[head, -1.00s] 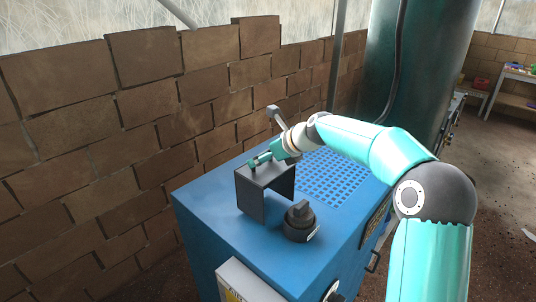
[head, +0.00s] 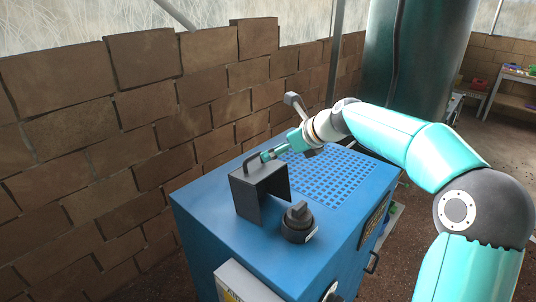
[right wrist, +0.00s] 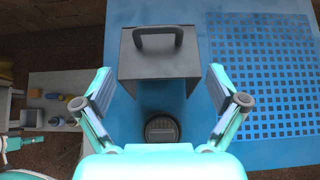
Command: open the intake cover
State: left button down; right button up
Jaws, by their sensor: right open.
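The intake cover (head: 247,188) is a dark grey hood with a bar handle (head: 262,159) on top. It stands on the blue machine, and its side facing the knob looks hollow. In the right wrist view the cover (right wrist: 160,68) is ahead of the jaws, with its handle (right wrist: 158,38) beyond the fingertips. My right gripper (head: 268,156) is just beside the handle in the head view. Its two fingers (right wrist: 159,76) are spread wide with nothing between them. Whether a finger touches the handle cannot be told.
A black knob (head: 298,222) stands in front of the cover on the blue machine top (head: 325,215). A blue grille (head: 335,175) lies to the right of the cover. A brick wall (head: 110,130) runs close behind on the left. A green tank (head: 410,60) stands at the back.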

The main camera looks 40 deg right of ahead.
jog(key=shift+v, duration=2.1)
